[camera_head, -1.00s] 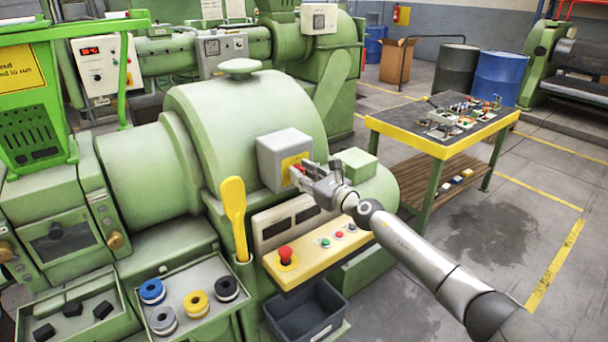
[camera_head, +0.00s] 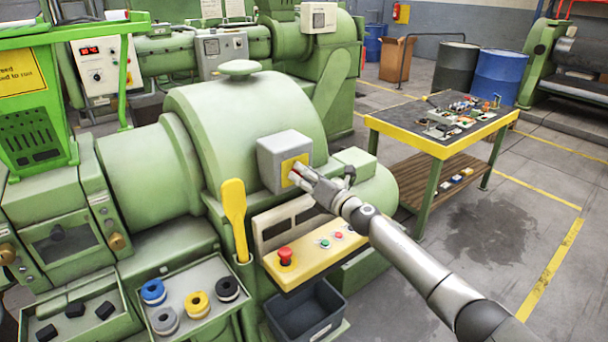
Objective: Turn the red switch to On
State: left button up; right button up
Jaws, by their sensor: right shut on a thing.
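The red switch (camera_head: 295,172) sits on the yellow plate of a grey switch box (camera_head: 276,160), which is mounted on the green extruder. Only a little red shows, as my right gripper covers most of it. My right gripper (camera_head: 297,176) is at the plate with its fingers shut on the red switch. The switch's exact angle and its markings are hidden or too small to read. My left gripper is not in view.
Below the box is a yellow control panel (camera_head: 318,258) with a red mushroom button (camera_head: 285,256) and small buttons. A yellow paddle (camera_head: 235,215) stands left of it. A workbench (camera_head: 400,132) with parts stands at the right, with free floor in front.

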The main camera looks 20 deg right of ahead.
jog(key=shift+f+m+p, duration=0.2)
jog(key=shift+m+p, duration=0.85)
jog(key=shift+m, duration=3.25)
jog(key=o, duration=1)
jog(key=v, duration=1.2)
jog(key=shift+a, duration=0.2)
jog(key=shift+s+f, duration=0.1)
jog(key=shift+f, duration=0.05)
